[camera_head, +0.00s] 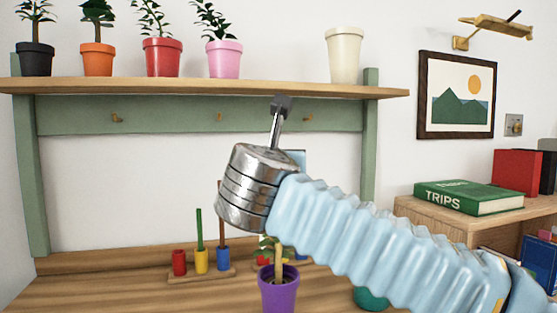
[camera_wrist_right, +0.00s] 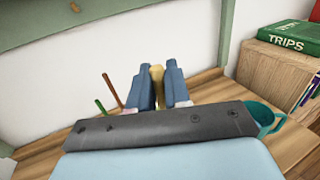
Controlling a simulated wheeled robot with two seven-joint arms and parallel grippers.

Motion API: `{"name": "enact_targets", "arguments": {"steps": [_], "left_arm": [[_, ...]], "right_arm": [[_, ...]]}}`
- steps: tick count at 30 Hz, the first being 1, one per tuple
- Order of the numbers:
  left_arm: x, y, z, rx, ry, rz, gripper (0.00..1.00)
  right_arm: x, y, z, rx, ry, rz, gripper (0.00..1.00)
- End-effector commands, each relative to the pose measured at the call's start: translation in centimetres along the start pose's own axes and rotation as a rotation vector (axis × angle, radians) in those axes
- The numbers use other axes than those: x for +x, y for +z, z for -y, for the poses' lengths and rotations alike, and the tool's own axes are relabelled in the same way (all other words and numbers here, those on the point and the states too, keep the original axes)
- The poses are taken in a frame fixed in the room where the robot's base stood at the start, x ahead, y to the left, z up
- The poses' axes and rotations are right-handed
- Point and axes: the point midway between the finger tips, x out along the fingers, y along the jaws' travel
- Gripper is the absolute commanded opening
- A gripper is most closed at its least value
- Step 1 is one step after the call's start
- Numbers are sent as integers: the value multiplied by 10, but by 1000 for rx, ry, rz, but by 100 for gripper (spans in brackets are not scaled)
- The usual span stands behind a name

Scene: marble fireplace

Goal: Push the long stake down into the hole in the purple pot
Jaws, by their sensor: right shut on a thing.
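The purple pot (camera_head: 278,292) stands on the wooden bench, low in the middle of the head view. A leafy plant (camera_head: 268,248) and a pale upright piece rise from it; I cannot tell if that piece is stem or stake. The stake's lower end and the hole are hidden. My left gripper is not in view.
A stand (camera_head: 201,274) with red, yellow and blue cylinders and thin rods is left of the pot. The shelf (camera_head: 200,87) above carries several potted plants. A green book (camera_head: 468,197) lies on the right cabinet.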

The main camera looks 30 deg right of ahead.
Motion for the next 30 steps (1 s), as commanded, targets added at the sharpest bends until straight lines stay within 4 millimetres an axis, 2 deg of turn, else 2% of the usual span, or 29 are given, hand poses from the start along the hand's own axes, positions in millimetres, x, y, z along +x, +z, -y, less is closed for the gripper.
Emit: {"name": "enact_targets", "arguments": {"steps": [12, 20, 21, 24, 27, 30], "left_arm": [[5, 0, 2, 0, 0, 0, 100], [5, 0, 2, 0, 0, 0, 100], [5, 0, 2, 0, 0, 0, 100], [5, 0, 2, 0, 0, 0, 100], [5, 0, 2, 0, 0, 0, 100], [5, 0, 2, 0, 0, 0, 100]], "right_arm": [[0, -12, 0, 0, 0, -1, 0], [0, -13, 0, -1, 0, -2, 0], [0, -13, 0, -1, 0, -3, 20], [0, -13, 0, -1, 0, -2, 36], [0, -12, 0, -1, 0, -2, 47], [0, -12, 0, 0, 0, -1, 47]]}}
